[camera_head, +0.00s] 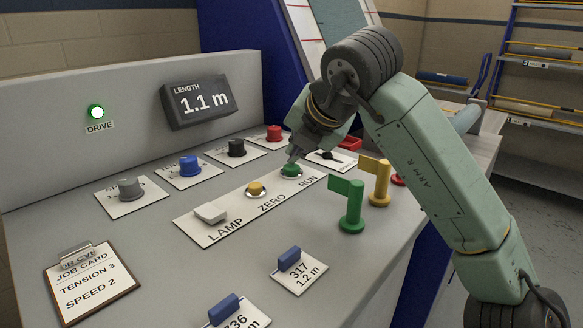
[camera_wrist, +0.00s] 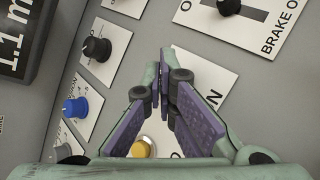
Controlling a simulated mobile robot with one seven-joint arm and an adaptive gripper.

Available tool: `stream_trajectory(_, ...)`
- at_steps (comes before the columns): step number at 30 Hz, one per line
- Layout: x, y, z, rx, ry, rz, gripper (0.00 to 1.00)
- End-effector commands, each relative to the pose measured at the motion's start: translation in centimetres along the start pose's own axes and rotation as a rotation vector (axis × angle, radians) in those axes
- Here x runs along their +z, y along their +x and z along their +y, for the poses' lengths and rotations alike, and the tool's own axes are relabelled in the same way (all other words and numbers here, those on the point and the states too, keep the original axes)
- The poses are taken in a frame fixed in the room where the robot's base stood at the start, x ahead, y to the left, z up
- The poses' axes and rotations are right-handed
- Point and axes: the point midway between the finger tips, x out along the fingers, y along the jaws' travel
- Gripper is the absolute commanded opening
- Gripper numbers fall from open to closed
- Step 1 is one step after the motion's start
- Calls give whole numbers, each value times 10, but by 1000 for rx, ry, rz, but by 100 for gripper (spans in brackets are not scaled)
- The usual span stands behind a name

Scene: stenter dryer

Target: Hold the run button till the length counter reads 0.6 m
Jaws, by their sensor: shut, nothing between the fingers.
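The length counter (camera_head: 196,101) reads 1.1 m in the head view; only part of its display shows at the left of the wrist view (camera_wrist: 14,50). The green run button (camera_head: 290,171) sits at the right end of the white LAMP, ZERO, RUN plate (camera_head: 240,208). My gripper (camera_head: 293,158) is shut and empty, its fingertips pointing down right at the run button. I cannot tell whether the tips press it or hover just above. In the wrist view the closed fingers (camera_wrist: 163,62) hide the run button.
The yellow zero button (camera_head: 255,188) and white lamp switch (camera_head: 210,213) are left of the run button. Green (camera_head: 352,206) and yellow (camera_head: 379,182) flag posts stand close on its right. Coloured knobs line the back. The DRIVE lamp (camera_head: 96,112) glows green.

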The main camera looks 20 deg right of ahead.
Motion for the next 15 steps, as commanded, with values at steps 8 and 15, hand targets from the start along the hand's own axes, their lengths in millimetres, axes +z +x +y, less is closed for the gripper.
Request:
stream_trajectory(8,-1,1,0,0,0,0,0)
stream_trajectory(15,-2,3,-2,0,0,0,0)
